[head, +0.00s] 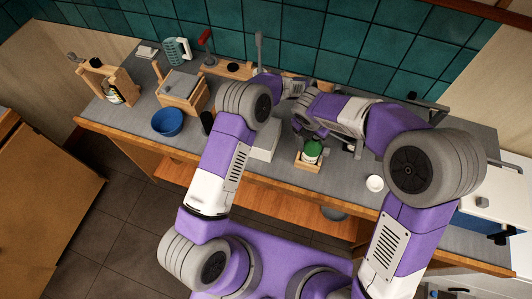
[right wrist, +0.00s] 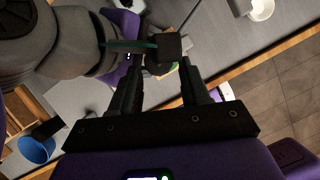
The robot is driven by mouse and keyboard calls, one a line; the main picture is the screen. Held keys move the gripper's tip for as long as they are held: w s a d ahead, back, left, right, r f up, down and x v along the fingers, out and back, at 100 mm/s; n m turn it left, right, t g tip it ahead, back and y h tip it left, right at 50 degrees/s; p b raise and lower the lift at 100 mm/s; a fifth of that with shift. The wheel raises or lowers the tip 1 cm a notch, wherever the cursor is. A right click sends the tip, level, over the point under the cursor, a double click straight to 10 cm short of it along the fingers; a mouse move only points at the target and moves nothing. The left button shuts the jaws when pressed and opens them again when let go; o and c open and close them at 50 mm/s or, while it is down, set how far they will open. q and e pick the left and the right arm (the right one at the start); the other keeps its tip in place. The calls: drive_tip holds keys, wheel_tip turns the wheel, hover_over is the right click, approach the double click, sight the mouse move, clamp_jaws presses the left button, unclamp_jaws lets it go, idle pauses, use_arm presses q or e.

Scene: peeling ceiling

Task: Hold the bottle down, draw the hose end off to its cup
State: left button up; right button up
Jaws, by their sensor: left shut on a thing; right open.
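A green bottle (head: 312,150) stands in a small wooden holder (head: 308,164) near the counter's front edge. A white cup (head: 374,183) stands to its right and shows at the top of the right wrist view (right wrist: 262,9). My left gripper (head: 315,138) is shut on the bottle near its top; the arms partly cover the grip. The right fingers are largely hidden in the head view. I cannot clearly make out the hose or its end.
A blue bowl (head: 168,122), a dark cup (head: 207,122) and a wooden crate (head: 183,95) stand on the left of the counter. A pale box (head: 265,141) lies left of the bottle. My two arms crowd the space behind the bottle. Bare counter surrounds the white cup.

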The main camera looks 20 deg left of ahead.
drive_tip(key=shift+x, duration=1.3)
clamp_jaws()
drive_tip(key=shift+w+a+r, duration=0.1)
drive_tip(key=shift+w+r, duration=0.1)
drive_tip(key=shift+r, duration=1.35)
drive_tip(key=shift+s+a+r, duration=0.1)
drive_tip(key=shift+r, duration=1.05)
drive_tip(key=shift+s+a+r, duration=0.1)
drive_tip(key=shift+a+r, duration=0.05)
drive_tip(key=shift+r, duration=1.15)
drive_tip(key=shift+d+r, duration=0.15)
drive_tip(key=shift+r, duration=0.85)
drive_tip(key=shift+d+r, duration=0.1)
drive_tip(key=shift+r, duration=0.95)
